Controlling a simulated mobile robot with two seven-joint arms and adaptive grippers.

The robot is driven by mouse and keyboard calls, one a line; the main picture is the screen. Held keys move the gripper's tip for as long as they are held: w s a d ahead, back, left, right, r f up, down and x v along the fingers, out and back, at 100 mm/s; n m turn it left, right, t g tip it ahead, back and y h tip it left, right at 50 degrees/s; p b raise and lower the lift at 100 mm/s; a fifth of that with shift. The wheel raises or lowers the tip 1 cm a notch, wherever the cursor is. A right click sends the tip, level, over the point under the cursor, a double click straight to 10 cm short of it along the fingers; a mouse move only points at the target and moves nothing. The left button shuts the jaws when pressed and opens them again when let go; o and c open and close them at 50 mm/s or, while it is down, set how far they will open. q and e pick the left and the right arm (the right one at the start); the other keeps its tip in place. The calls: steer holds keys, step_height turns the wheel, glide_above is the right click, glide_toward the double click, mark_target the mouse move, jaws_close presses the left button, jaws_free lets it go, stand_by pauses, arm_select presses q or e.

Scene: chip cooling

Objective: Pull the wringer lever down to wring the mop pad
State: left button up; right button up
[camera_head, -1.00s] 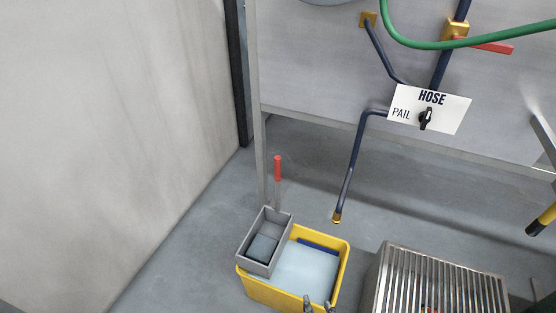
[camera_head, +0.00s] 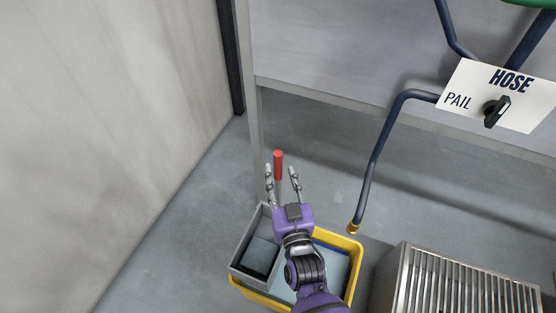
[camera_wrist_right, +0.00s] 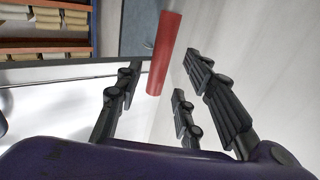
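The wringer lever has a red grip (camera_head: 278,165) on a grey shaft. It stands upright behind the grey wringer basket (camera_head: 240,262). A blue-grey pad (camera_head: 262,254) lies in that basket, apparently the mop pad. The basket sits on the left side of the yellow pail (camera_head: 357,270). My right gripper (camera_head: 281,170) is open, with a finger on each side of the lever in the head view. In the right wrist view the red grip (camera_wrist_right: 164,52) shows between the open fingers (camera_wrist_right: 160,88); I cannot tell whether they touch it. My left gripper is not in view.
A HOSE/PAIL sign (camera_head: 530,103) with a black knob is at upper right. A metal slatted grate (camera_head: 470,285) stands right of the pail. A pale wall (camera_head: 110,130) is on the left.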

mark_target(279, 167)
steer(key=w, duration=0.4)
steer(key=shift+w+a+f, duration=0.1)
steer(key=shift+a+f, duration=0.05)
steer(key=shift+a, duration=0.25)
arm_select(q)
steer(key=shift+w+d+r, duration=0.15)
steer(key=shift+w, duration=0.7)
arm_select(e)
steer(key=shift+w, duration=0.4)
steer(key=shift+c, duration=0.4)
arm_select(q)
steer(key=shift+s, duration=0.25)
arm_select(e)
jaws_close()
